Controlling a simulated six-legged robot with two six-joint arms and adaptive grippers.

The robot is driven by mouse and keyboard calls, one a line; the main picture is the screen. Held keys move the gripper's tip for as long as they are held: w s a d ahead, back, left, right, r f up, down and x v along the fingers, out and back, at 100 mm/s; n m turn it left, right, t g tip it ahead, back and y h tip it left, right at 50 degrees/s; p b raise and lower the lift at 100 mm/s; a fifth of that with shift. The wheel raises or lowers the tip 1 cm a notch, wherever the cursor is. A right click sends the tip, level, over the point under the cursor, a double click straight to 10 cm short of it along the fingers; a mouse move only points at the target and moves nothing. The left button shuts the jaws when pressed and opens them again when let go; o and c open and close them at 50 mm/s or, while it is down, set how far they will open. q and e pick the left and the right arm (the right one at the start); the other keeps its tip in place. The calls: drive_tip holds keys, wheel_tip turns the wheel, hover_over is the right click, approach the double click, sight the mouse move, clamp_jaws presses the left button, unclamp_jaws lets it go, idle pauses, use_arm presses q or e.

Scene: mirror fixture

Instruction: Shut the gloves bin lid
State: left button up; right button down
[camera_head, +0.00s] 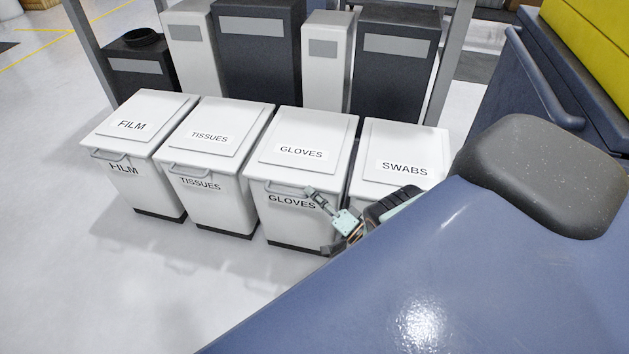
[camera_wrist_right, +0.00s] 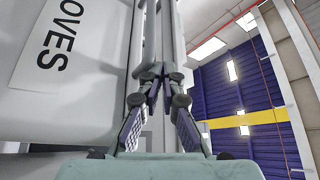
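The gloves bin (camera_head: 285,222) is white, third from the left in a row, with GLOVES on its front and lid. Its lid (camera_head: 315,130) lies down over the bin top; I see no clear gap under it. A handle (camera_head: 282,189) sits at its front edge. My right gripper (camera_head: 311,190) is in front of the bin's right front, close to the label. The right wrist view shows its fingers (camera_wrist_right: 153,70) drawn together with nothing between them, beside the white face with part of the label (camera_wrist_right: 60,40). Contact cannot be told. My left gripper is not in view.
The film bin (camera_head: 150,188) and tissues bin (camera_head: 210,200) stand left, the swabs bin (camera_head: 405,150) right, all with lids down. Tall grey and white bins (camera_head: 258,50) stand behind. Open floor (camera_head: 130,290) lies in front at the left.

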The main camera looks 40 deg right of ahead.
drive_tip(key=shift+s+a+f+g, duration=0.15)
drive_tip(key=shift+s+f, duration=0.05)
drive_tip(key=shift+f, duration=0.3)
drive_tip(key=shift+s+a+f+g, duration=0.15)
drive_tip(key=shift+s+f, duration=0.05)
drive_tip(key=shift+f, duration=0.25)
drive_tip(key=r+v, duration=0.1)
drive_tip(key=v, duration=1)
drive_tip(key=shift+d, duration=0.35)
